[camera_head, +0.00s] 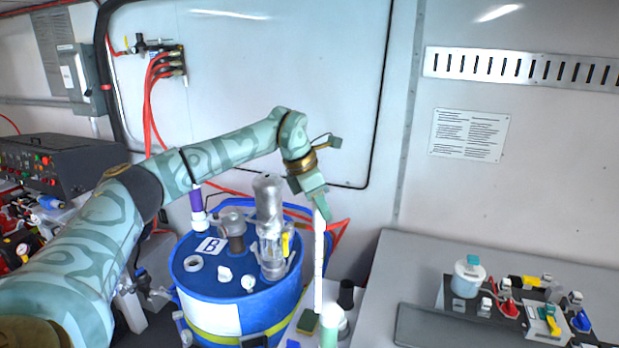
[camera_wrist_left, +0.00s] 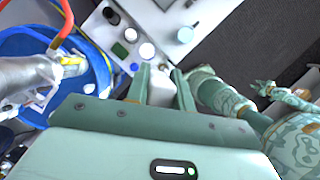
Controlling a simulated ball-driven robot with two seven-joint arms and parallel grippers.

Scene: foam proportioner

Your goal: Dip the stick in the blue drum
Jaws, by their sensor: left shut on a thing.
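My left gripper (camera_head: 320,207) is shut on the upper end of a long white stick (camera_head: 319,262), which hangs upright below it. In the left wrist view the fingers (camera_wrist_left: 161,85) close on the stick's pale end (camera_wrist_left: 160,90). The blue drum (camera_head: 207,320), with a yellow strap and a label "B" on its lid, stands left of the stick. The stick is outside the drum's rim, to its right. The drum also shows at the left of the left wrist view (camera_wrist_left: 25,45). Small patterned arm parts show at that view's right; my right gripper's jaws cannot be made out.
A metal pump (camera_head: 268,215) and a purple-and-white tube (camera_head: 197,205) rise from the drum lid. Red hoses run behind it. A small white-topped stand with black and green caps (camera_head: 345,293) is beside the stick. A grey bench (camera_head: 385,275) with valves is at right.

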